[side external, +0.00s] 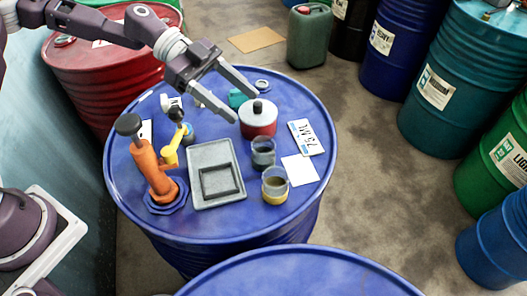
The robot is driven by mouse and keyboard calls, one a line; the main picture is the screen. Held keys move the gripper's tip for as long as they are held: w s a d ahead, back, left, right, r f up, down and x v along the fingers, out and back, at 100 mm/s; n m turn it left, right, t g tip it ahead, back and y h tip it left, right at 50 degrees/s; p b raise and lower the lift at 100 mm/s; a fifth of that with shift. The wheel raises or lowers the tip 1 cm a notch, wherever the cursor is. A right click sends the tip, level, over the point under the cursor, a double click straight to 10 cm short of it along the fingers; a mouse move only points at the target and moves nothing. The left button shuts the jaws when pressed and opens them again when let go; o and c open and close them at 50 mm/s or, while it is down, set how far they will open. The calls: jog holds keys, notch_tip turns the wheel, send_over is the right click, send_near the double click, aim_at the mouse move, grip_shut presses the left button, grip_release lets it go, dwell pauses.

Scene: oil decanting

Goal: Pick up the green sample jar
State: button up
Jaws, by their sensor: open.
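My gripper (245,107) is open and empty, reaching in from the upper left over the blue drum top (225,222). A small teal-green object (237,98) lies behind and between its fingers in the side view. It is partly hidden, so I cannot tell whether it is the green sample jar. Two clear jars stand toward the right of the drum top: one with a grey-blue lower part (263,152), and one with a yellow band and dark contents (275,185). Neither looks clearly green.
An orange hand pump (152,170) stands at left, beside a grey tray (211,152). A 75 ML card (306,137) and a white sheet (300,169) lie at right. Several drums stand around.

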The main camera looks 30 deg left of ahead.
send_near(262, 144)
jog(key=x, duration=0.4)
jog(key=shift+d, duration=0.1)
jog(key=x, duration=0.6)
jog(key=shift+d+f, duration=0.15)
jog(key=shift+f, duration=0.05)
jog(key=shift+r, duration=0.1)
jog(key=c, duration=1.3)
